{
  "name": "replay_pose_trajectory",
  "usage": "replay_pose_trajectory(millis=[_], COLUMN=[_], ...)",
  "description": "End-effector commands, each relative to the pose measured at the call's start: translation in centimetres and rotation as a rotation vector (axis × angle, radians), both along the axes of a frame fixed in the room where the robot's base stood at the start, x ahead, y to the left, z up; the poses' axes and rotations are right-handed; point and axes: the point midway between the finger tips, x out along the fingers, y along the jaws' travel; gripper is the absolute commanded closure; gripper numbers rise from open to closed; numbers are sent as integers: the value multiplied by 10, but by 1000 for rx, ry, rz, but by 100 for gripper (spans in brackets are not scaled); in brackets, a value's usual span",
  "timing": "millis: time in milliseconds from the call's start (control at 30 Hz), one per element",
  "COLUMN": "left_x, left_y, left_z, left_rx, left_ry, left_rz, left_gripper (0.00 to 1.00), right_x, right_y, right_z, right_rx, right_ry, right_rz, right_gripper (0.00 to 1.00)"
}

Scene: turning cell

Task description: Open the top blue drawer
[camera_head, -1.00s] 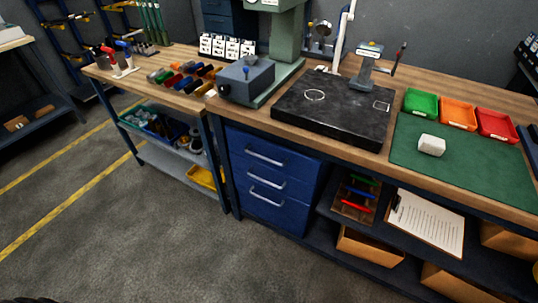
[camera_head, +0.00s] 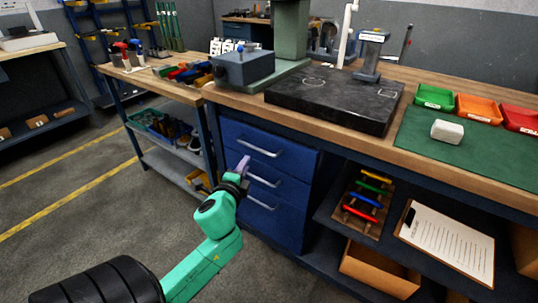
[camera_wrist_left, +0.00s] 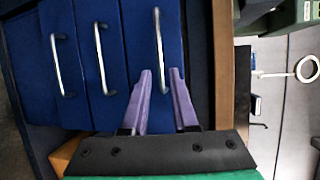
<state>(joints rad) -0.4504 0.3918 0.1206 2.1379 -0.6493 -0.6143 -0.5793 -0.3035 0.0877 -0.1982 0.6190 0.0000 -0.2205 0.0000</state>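The top blue drawer (camera_head: 268,139) is closed, the uppermost of three in the bench, with a silver bar handle (camera_head: 259,147). In the left wrist view, turned sideways, the top drawer's handle (camera_wrist_left: 161,40) is the rightmost one. My left gripper (camera_head: 243,163) is in front of the drawers, near the left end of the top handle and slightly below it in the head view. In the wrist view its purple fingers (camera_wrist_left: 160,72) are apart, with the lower end of the handle showing between them. Contact cannot be seen. My right gripper is out of view.
The middle drawer handle (camera_head: 264,181) and bottom drawer handle (camera_head: 260,203) are close below. The wooden bench top (camera_head: 330,128) overhangs the drawers. An open shelf with a clipboard (camera_head: 447,240) is to the right. The floor (camera_head: 110,215) in front is mostly clear.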

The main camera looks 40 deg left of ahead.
Motion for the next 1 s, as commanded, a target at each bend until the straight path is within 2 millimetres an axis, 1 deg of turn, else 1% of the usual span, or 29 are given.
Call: replay_pose_trajectory(millis=[33,133,300,400,500,600,800,833,900,1000], left_x=[11,35,76,96,109,114,114,114,114,114], left_y=[5,16,34,43,48,51,51,51,51,51], left_z=[0,-6,-16,-20,-23,-24,-24,-24,-24,-24], left_rx=[1,0,-4,-6,-5,-5,-6,-7,-7,-7], left_ry=[-3,-4,-3,-3,-1,0,1,0,0,0], left_rz=[1,1,2,1,0,0,-1,-1,-1,-1], left_gripper=[73,73,73,73,73,73,73,77,100,100], right_x=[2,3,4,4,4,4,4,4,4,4], right_y=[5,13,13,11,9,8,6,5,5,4], right_z=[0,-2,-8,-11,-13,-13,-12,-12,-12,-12], right_rx=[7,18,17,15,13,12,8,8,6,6], right_ry=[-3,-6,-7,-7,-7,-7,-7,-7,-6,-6], right_rz=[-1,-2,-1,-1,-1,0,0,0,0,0], right_gripper=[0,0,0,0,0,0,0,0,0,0])
